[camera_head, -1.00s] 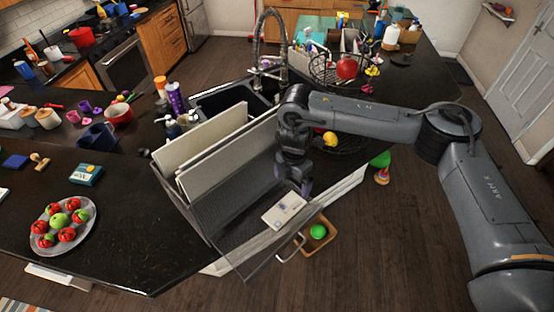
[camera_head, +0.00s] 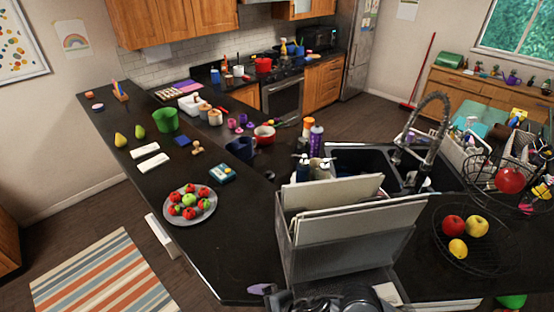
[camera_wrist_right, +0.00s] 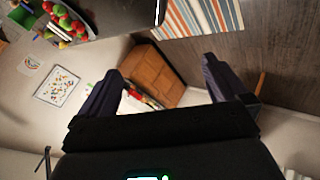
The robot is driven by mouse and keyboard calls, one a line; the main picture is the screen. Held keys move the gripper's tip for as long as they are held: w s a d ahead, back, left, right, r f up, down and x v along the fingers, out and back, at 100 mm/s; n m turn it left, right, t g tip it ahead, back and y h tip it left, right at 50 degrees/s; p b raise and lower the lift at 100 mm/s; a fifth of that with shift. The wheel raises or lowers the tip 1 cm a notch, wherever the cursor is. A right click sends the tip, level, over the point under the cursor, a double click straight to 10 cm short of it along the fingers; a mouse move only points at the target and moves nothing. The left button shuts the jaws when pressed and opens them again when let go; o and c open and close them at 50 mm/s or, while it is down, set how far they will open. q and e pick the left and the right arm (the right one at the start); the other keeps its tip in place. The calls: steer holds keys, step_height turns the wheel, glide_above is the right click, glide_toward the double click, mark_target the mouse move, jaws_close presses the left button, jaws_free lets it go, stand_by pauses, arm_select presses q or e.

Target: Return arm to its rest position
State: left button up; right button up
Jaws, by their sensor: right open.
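My right gripper shows in the right wrist view (camera_wrist_right: 162,68), its two dark purple-black fingers spread wide with nothing between them. In the head view a dark part of my right arm sits low at the bottom edge, in front of the rack, mostly cut off by the frame. A small purple fingertip (camera_head: 262,289) shows just left of it, over the counter's front edge. My left gripper is in neither view.
A grey rack (camera_head: 345,258) with pale boards stands at the counter's front edge, close to my arm. A silver fruit plate (camera_head: 207,212) lies left, and a wire fruit basket (camera_head: 490,262) right. The sink (camera_head: 367,161) is behind. Open floor and a striped rug (camera_head: 100,275) lie left.

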step_height(320, 180, up, 3)
steer(key=s+a+m+t+y, duration=0.1)
steer(key=s+a+m+t, duration=0.1)
steer(key=a+m, duration=0.1)
steer(key=d+r+m+t+h+p, duration=0.1)
steer(key=d+r+m+t+h, duration=0.1)
steer(key=d+m, duration=0.45)
steer(key=s+d+f+m+g+h+p, duration=0.1)
steer(key=s+d+f+m+g+h, duration=0.1)
steer(key=s+d+m, duration=0.4)
steer(key=s+d+f+m+g+h, duration=0.2)
steer(key=s+d+f+m+h, duration=0.2)
steer(key=s+d, duration=0.5)
steer(key=d+f+m, duration=0.1)
steer(key=d, duration=0.5)
steer(key=shift+s+d+f+m+g+h+p, duration=0.15)
steer(key=shift+s+d+m+g+h+p, duration=0.15)
steer(key=shift+s+d+m+g+p, duration=0.1)
steer(key=shift+a, duration=0.1)
